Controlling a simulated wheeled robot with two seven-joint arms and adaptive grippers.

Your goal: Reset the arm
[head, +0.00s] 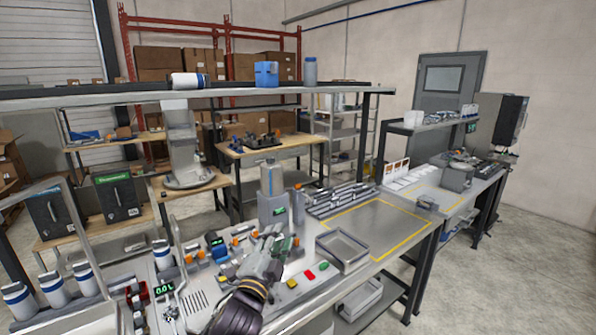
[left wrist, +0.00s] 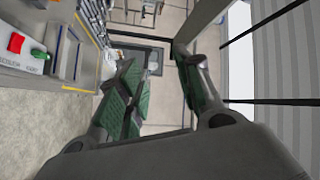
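My left gripper (head: 279,246) is over the bench in the head view, its dark arm coming in from the bottom. In the left wrist view my left gripper (left wrist: 158,75) has its two green-padded fingers apart, with nothing seen between them. A grey dispenser (head: 272,195) stands behind it on the bench. A red button (head: 309,275) and a yellow button (head: 292,284) sit just right of the gripper. Whether the gripper touches the bench cannot be told. My right gripper is not in view.
An open grey tray (head: 365,262) lies right of the gripper. The yellow-marked bench area (head: 388,224) beyond it is clear. Several white bottles with blue bands stand at left, including one (head: 53,289). An upper shelf (head: 110,97) runs above the bench.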

